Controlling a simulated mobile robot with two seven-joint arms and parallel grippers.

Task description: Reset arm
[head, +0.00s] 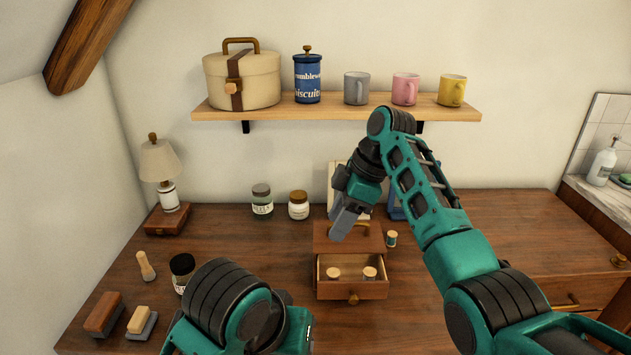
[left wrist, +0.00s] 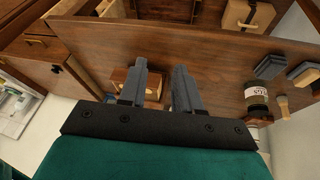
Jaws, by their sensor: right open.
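My right arm reaches in from the right in the head view. Its gripper (head: 343,222) is open and hangs above the small wooden box (head: 349,237), with nothing visible in it. The box's drawer (head: 352,290) is pulled out and holds two small round-topped items. Part of my left arm shows at the bottom left of the head view; its gripper is out of that view. In the left wrist view the left gripper (left wrist: 160,72) has its two grey fingers apart and nothing between them. The wooden box (left wrist: 153,97) shows beyond these fingers.
A wall shelf (head: 340,108) carries a round case, a blue biscuit tin and three mugs. On the wooden top (head: 225,235) stand a lamp (head: 162,170), several jars, brushes and a small spool (head: 391,238). The top's right part is mostly clear.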

